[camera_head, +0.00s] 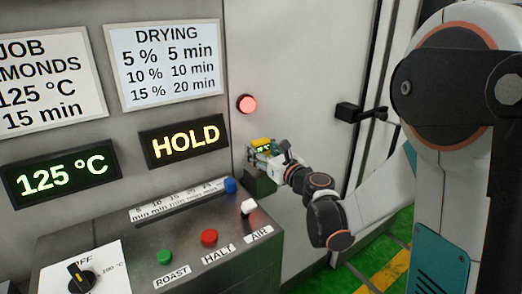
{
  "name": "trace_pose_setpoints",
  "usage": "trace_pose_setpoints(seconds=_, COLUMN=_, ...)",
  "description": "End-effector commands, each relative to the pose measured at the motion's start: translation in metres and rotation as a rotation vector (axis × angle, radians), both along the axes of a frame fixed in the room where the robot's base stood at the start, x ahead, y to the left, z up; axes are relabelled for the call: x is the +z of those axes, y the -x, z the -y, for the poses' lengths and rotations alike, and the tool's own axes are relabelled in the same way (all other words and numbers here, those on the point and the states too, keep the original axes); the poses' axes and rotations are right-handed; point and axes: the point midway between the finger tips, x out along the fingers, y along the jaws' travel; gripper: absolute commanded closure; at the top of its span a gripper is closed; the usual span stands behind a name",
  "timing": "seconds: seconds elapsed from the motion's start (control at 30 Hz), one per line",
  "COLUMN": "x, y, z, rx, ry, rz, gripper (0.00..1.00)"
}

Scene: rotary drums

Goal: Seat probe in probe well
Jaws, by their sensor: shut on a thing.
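The console (130,240) carries a green ROAST button (164,256), a red HALT button (209,237), a white AIR switch (249,206), a blue-knobbed slider (230,185) and a dial (80,277). A red lamp (247,103) glows above. A black latch (348,111) juts out at right.

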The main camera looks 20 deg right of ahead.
Motion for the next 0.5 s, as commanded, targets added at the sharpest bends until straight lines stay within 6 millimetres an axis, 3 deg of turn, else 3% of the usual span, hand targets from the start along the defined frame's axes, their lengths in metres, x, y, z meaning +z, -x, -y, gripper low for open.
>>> trace_pose_setpoints(seconds=0.5, x=-0.013, y=0.0, z=0.0, rx=0.0, ry=0.0, rz=0.0, gripper=0.77)
